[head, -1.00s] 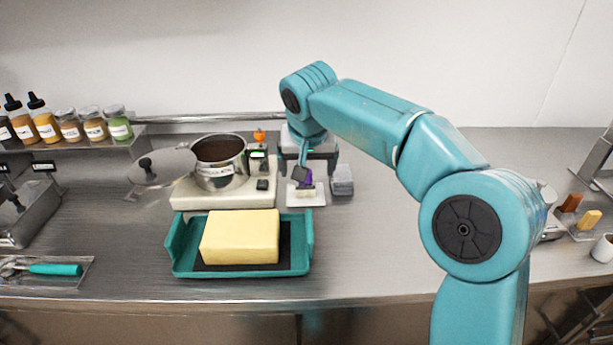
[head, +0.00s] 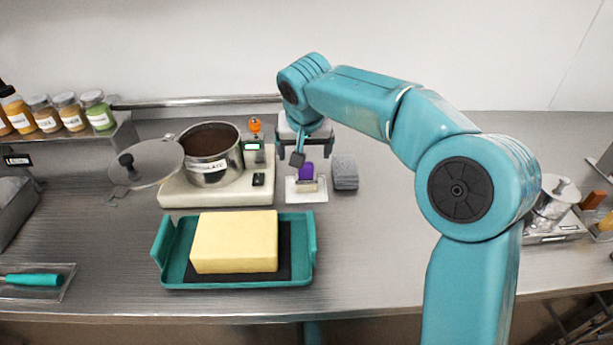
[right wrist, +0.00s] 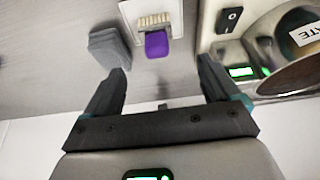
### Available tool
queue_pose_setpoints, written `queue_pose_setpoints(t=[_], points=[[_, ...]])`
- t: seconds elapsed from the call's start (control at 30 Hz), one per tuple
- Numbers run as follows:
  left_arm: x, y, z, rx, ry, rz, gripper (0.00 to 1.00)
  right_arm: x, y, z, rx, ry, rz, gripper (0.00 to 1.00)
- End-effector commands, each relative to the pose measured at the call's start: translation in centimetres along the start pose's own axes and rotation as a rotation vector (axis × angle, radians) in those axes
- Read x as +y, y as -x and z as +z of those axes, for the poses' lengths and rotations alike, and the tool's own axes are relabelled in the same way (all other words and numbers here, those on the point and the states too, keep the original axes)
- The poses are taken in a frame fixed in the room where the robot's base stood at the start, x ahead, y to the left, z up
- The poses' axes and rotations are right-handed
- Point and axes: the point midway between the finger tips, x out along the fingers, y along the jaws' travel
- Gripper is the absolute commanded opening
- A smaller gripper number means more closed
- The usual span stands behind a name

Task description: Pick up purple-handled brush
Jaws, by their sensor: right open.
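The purple-handled brush lies on a small white tray (head: 316,197) behind the teal tray. Its purple handle (head: 306,171) points toward the back and its pale bristles face the front. My right gripper (head: 312,153) is open and empty, above and just behind the handle. In the right wrist view the handle (right wrist: 156,45) sits between the lines of the two fingers, just beyond the fingertips (right wrist: 161,68); the pale bristles (right wrist: 155,20) are farther out. No contact shows. My left gripper is not in view.
A grey block (head: 344,172) stands just right of the brush. A white scale (head: 185,198) with a steel pot (head: 212,165) and lid (head: 146,166) is on the left. A teal tray (head: 160,260) with a yellow block (head: 235,241) is in front. The counter's right middle is clear.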

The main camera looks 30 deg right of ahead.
Motion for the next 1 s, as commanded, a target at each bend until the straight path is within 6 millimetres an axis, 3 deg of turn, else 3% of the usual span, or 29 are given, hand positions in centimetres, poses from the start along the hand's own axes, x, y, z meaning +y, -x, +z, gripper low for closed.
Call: queue_pose_setpoints(t=[0.03, 0.2, 0.47, 0.7, 1.0], points=[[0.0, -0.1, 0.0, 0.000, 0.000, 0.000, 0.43, 0.1, -1.4, 0.2, -0.005, 0.000, 0.003, 0.89], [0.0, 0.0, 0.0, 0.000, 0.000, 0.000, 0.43, 0.1, -4.8, 0.2, -0.003, 0.000, 0.001, 0.89], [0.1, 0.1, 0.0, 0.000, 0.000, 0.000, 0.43, 0.2, -7.2, 0.1, -0.002, 0.000, 0.001, 0.89], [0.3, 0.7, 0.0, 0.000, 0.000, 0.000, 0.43, 0.7, -11.0, 0.0, -0.003, 0.000, 0.001, 0.89], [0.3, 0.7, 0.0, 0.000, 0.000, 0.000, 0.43, 0.7, -11.9, 0.0, -0.001, 0.000, -0.001, 0.89]])
